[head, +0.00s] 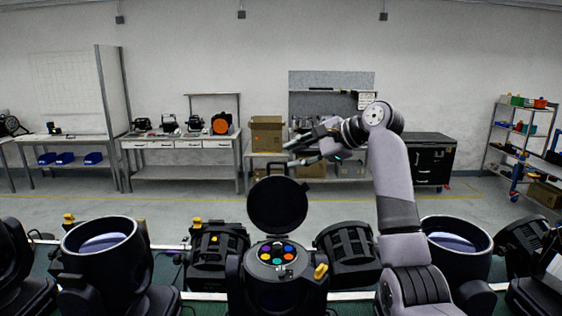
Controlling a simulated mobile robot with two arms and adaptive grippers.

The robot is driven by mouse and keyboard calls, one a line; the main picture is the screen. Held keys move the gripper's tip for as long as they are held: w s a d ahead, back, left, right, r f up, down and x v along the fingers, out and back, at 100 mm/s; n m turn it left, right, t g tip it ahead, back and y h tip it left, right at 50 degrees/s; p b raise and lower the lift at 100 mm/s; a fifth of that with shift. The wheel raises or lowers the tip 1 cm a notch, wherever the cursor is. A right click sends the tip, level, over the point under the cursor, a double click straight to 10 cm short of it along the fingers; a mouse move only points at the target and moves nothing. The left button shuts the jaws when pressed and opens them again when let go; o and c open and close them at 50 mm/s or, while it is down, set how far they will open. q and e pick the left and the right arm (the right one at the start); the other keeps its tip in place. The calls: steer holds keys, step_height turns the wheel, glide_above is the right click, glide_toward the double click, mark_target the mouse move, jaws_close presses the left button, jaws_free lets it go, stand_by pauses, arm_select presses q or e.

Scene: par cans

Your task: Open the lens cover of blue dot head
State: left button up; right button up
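The middle lamp head (285,290) stands at the front. Its dark round lens cover (277,203) stands raised, roughly upright, at the back of the opening. Inside the opening is a ring of coloured discs (277,253), with blue among them. I cannot make out a separate blue dot mark on the housing. My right gripper (291,154) is above the raised cover, pointing left. Its fingers are apart, nothing shows between them, and it looks clear of the cover. My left gripper is out of view.
Other lamp heads stand in the row, with a wide round lens at left (100,240) and another at right (455,238). Workbenches (180,144), a cardboard box (267,133) and shelves (522,140) are far behind, across open floor.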

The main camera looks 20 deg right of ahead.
steer(key=shift+v, duration=2.15)
steer(key=shift+d, duration=0.1)
